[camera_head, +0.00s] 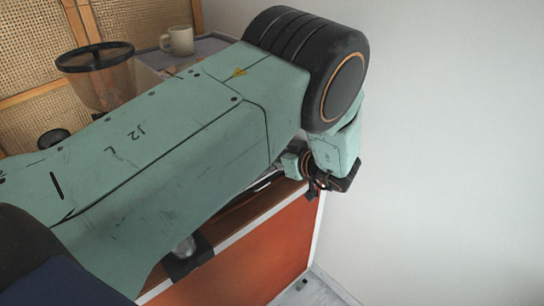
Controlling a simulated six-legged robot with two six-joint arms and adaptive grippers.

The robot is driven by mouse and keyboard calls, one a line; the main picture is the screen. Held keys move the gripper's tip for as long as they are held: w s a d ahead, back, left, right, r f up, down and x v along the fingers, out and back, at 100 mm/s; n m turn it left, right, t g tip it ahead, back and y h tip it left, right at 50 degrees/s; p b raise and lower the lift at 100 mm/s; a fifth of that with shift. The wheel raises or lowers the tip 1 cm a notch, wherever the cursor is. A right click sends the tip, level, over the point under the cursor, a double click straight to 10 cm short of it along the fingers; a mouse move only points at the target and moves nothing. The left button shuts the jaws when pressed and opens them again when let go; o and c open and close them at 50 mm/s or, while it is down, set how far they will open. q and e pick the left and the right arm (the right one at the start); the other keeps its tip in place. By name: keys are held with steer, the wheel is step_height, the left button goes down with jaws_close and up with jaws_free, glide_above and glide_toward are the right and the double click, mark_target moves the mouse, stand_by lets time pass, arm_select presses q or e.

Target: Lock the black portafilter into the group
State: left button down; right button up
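My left arm, with its large green upper link and black joint, crosses the view from the left and covers most of the cart top. Its wrist folds back under the arm near the cart's right end. The fingers of my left gripper cannot be made out there, so its opening and anything in it are unclear. I cannot identify the black portafilter or the group; the arm may hide them. My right gripper is not in view.
A grinder hopper (97,77) stands at the upper left. A cream mug (178,41) stands on a grey surface at the back. The cart's orange front panel (255,262) is below the arm. A plain white wall (450,130) fills the right side.

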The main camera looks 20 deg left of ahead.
arm_select(q)
steer(key=shift+w, duration=0.1)
steer(key=shift+w+d+n, duration=0.15)
steer(key=shift+w+n, duration=0.15)
steer(key=shift+w, duration=0.1)
steer(key=shift+w+d+r+n+g, duration=0.1)
steer(key=shift+w+n+g, duration=0.15)
steer(key=shift+g, duration=0.45)
steer(key=c, duration=1.5)
jaws_free()
steer(key=o, duration=0.5)
steer(key=shift+s, duration=0.1)
steer(key=shift+o, duration=0.2)
